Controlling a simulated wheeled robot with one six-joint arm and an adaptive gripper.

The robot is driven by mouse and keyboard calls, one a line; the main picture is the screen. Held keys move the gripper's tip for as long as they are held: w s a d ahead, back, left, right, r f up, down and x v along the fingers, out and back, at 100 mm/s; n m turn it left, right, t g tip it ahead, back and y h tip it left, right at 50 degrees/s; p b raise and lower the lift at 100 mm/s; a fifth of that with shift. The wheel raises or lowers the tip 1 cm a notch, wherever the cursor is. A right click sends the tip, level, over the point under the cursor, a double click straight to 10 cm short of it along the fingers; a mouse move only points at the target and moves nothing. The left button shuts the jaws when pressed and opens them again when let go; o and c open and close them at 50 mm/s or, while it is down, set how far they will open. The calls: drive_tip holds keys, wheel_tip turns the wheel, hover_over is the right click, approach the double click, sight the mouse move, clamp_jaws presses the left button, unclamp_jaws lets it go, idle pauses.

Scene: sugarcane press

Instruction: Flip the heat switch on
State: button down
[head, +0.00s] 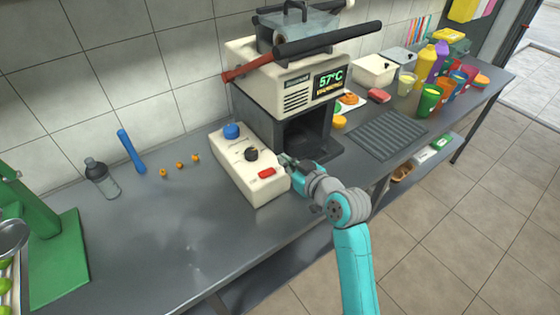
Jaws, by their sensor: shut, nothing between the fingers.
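A cream control box (240,185) sits on the steel counter in front of the press. It carries a blue knob (232,131), a black knob (251,154) and a red switch (266,173). No label is readable, and I cannot tell whether the red switch is on or off. My gripper (284,160) is shut and empty, at the box's right edge, close to the black knob and the red switch. I cannot tell whether it touches the box. The press (262,100) has a display (329,84) reading 57°C, with smaller unclear text below.
A grey ribbed mat (389,136) lies right of the press, with colored cups and bottles beyond. A grey bottle (103,178), a blue stick (131,151) and small orange pieces (180,165) lie left of the box. A green stand (58,260) is far left. The front counter is clear.

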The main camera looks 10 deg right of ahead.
drive_tip(key=v, duration=0.6)
drive_tip(key=shift+s+d, duration=0.25)
drive_tip(key=shift+d, duration=0.05)
drive_tip(key=s+d+f+m+h, duration=0.1)
drive_tip(key=s+f+m+h, duration=0.1)
drive_tip(key=s+f, duration=0.65)
drive_tip(key=s+d+f+m+h, duration=0.1)
drive_tip(key=s+f+m+h, duration=0.3)
drive_tip(key=s, duration=0.7)
drive_tip(key=s+f+v, duration=0.1)
drive_tip(key=f+v, duration=0.1)
drive_tip(key=v, duration=0.9)
drive_tip(key=d+f+v, duration=0.1)
drive_tip(key=f+v, duration=0.2)
drive_tip(key=v, duration=0.9)
drive_tip(key=shift+s+n+t+y, duration=0.3)
drive_tip(key=shift+s+n, duration=0.1)
drive_tip(key=shift+s, duration=0.15)
